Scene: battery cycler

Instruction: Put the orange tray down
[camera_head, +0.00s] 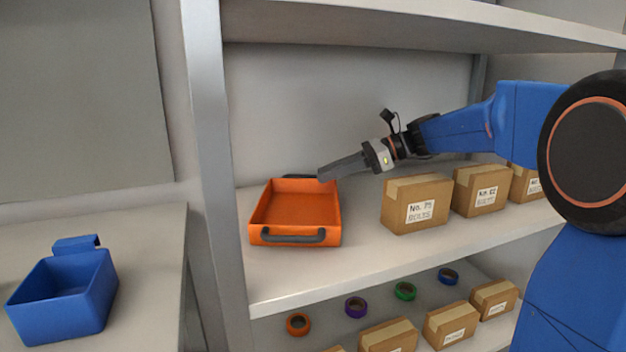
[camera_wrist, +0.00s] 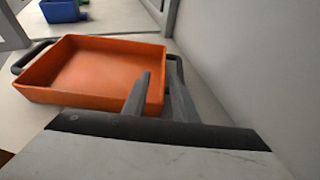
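The orange tray (camera_head: 296,207) rests level on the middle shelf, near the left upright. It has a dark handle at its front and another at its back. It also fills the upper left of the wrist view (camera_wrist: 100,75). My gripper (camera_head: 321,175) is at the tray's back right corner, beside the back handle. In the wrist view my gripper (camera_wrist: 161,70) has its two fingers apart, with a gap between the tips. One finger overlaps the tray's corner and the other overlaps the handle; whether either touches is not clear.
Cardboard boxes (camera_head: 416,203) stand in a row on the same shelf (camera_head: 350,262), right of the tray. Tape rolls and more boxes are on the shelf below. A blue bin (camera_head: 65,295) stands on the table at left. A shelf board (camera_head: 400,22) hangs above.

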